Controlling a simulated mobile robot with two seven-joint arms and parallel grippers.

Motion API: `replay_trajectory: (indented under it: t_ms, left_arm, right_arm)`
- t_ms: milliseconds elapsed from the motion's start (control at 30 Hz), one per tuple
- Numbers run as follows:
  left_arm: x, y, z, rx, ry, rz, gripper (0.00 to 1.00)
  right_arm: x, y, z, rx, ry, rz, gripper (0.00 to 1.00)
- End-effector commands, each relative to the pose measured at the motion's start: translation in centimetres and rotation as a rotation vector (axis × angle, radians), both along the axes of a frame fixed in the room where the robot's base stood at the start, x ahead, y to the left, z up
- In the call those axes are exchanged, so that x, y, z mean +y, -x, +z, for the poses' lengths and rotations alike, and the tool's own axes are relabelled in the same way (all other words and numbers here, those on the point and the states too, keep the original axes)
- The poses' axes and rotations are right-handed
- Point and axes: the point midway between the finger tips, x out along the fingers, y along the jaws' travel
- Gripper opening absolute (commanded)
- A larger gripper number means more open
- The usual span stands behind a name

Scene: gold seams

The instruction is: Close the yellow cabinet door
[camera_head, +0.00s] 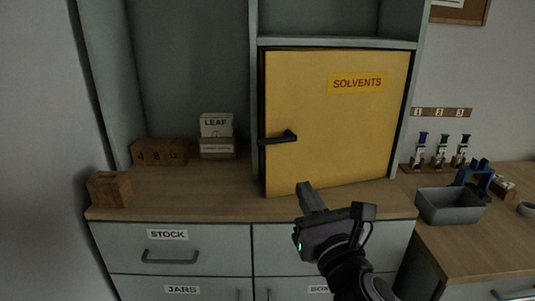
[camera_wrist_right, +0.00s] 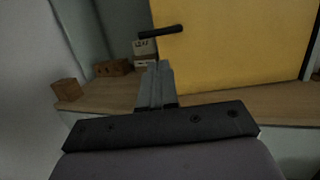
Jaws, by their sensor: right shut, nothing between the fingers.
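The yellow cabinet door (camera_head: 340,125) carries a SOLVENTS label and a black handle (camera_head: 280,137) near its left edge. Its left edge stands slightly out from the dark frame, so the door looks a little ajar, with the hinge side seemingly at the right. My right gripper (camera_head: 308,192) is shut and empty, low in front of the door's lower part. In the right wrist view, the shut fingers (camera_wrist_right: 155,70) point toward the lower left edge of the yellow door (camera_wrist_right: 235,45), below the handle (camera_wrist_right: 161,32). I cannot tell whether they touch it. My left gripper is not in view.
A grey bin (camera_head: 449,206) and several small tools stand at the right. Drawers (camera_head: 170,245) lie below.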

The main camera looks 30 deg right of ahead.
Motion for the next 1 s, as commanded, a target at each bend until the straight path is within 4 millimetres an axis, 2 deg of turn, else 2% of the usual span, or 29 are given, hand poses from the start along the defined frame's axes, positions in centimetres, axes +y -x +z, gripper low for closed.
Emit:
replay_trajectory:
  t_ms: [167,700,1000]
  left_arm:
    - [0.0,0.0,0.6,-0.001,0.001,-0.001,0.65]
    - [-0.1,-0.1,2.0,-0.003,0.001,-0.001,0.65]
    - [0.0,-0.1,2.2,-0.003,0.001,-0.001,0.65]
  right_arm:
    - [-0.6,-2.0,0.7,-0.006,0.001,-0.001,0.00]
    - [-3.0,-10.6,2.4,-0.005,-0.002,0.001,0.00]
    - [-3.7,-12.8,2.7,-0.003,-0.001,0.001,0.00]
